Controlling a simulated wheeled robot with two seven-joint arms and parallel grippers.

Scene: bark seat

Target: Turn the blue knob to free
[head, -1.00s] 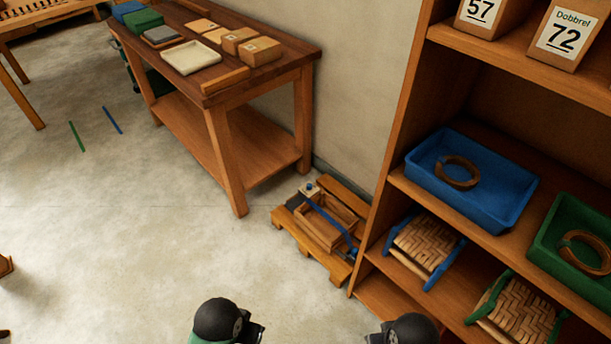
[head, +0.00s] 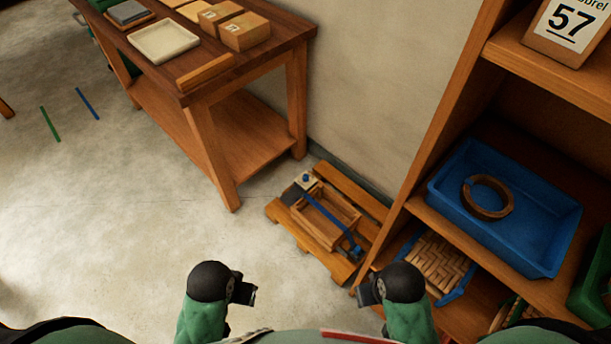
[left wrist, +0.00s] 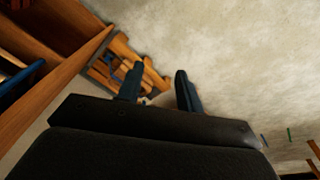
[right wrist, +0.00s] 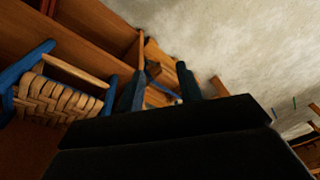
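A small blue knob (head: 306,178) sits on a pale block at the far left corner of a wooden frame on a low pallet (head: 279,218). A blue strap (head: 333,222) runs across the wooden frame (head: 345,207) to a blue fitting (head: 356,252) at its near right end. My left gripper (head: 254,290) and right gripper (head: 364,291) are both well in front of the pallet, touching nothing. In the left wrist view the left fingers (left wrist: 158,90) are apart and empty. In the right wrist view the right fingers (right wrist: 160,88) are apart and empty.
A wooden workbench (head: 290,42) with boxes and a tray stands behind left of the pallet. A shelf unit (head: 440,214) on the right holds a blue bin (head: 540,253) and woven seats (head: 437,262).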

